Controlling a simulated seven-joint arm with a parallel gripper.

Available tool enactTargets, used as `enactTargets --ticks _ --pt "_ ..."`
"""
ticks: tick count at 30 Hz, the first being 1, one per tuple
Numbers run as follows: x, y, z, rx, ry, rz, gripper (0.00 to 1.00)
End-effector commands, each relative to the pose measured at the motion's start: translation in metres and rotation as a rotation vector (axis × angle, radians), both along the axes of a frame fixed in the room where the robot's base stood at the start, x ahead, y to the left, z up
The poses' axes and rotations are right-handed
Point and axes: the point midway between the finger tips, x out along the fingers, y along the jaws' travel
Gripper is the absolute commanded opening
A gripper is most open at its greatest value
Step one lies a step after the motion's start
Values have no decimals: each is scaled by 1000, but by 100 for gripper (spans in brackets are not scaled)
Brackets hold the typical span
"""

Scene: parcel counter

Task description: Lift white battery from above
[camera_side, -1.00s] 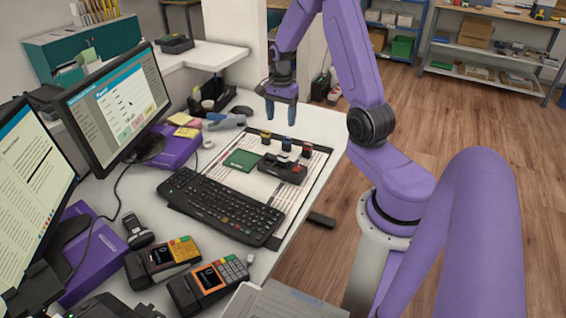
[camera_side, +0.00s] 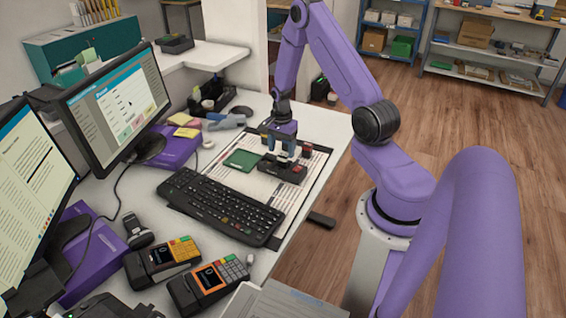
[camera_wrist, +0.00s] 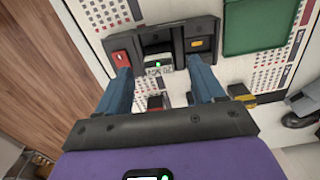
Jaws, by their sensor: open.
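In the wrist view, a small pale block with a green light, which looks like the white battery (camera_wrist: 158,64), sits at the near edge of a black charger (camera_wrist: 170,36). My gripper (camera_wrist: 158,65) is open, with one blue finger on each side of the pale block and gaps between. In the side view, my gripper (camera_side: 283,151) points down over the black charger (camera_side: 282,170) on the counter. The fingers hide most of what lies between them there. I cannot tell how far down the fingertips reach.
A red block (camera_side: 307,151) stands close behind the gripper. A green card (camera_side: 242,160) and a keyboard (camera_side: 222,207) lie to the left.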

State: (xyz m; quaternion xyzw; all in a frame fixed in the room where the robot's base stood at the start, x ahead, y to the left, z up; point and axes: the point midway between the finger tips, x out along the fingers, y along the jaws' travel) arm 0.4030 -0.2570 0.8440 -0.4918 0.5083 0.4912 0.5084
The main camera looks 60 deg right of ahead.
Motion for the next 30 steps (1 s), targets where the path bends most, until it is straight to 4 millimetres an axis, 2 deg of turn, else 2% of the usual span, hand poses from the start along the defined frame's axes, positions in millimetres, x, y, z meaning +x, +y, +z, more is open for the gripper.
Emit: enactTargets --ticks 11,21,22,27,30 --pt "-3 -5 -44 0 2 0 68" --pt "-2 -6 -49 -1 0 0 68" --pt "-2 -6 -49 -1 0 0 62" --pt "-2 -6 -49 -1 0 0 10" --pt "-2 -6 -49 -1 0 0 9"
